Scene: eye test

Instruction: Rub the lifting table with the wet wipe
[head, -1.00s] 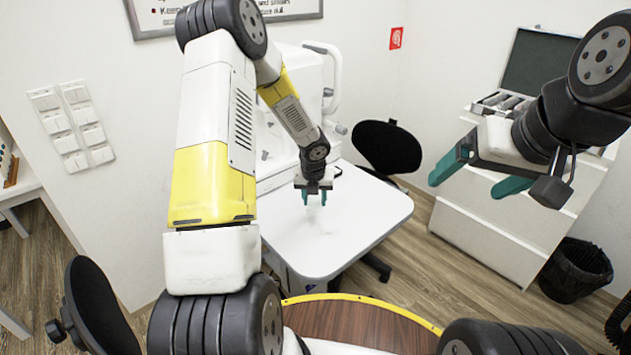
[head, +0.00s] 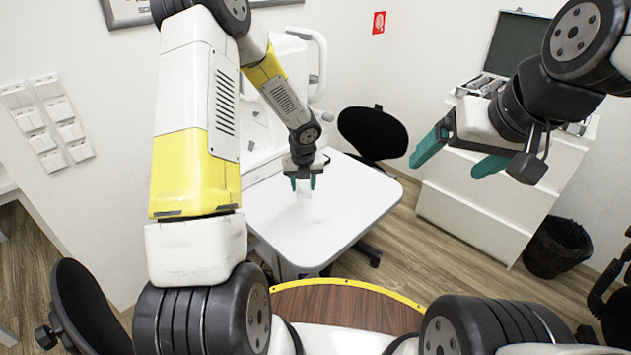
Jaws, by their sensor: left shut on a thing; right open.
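The lifting table (head: 345,205) has a white top with rounded corners and stands in the middle of the head view. My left gripper (head: 304,186) is low over the left-middle part of this top, its teal fingers pointing down. It is shut on a small whitish thing, seemingly the wet wipe (head: 304,187). The wipe hardly stands out from the white top, and I cannot tell whether it touches the surface. My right gripper (head: 447,166) is open and empty, up in the air to the right of the table.
A white eye-test device (head: 262,120) stands at the table's back left. A black stool (head: 373,133) is behind the table. A white drawer cabinet (head: 480,205) with an open case (head: 530,50) and a black bin (head: 557,247) are at right. Another black chair (head: 88,310) is at lower left.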

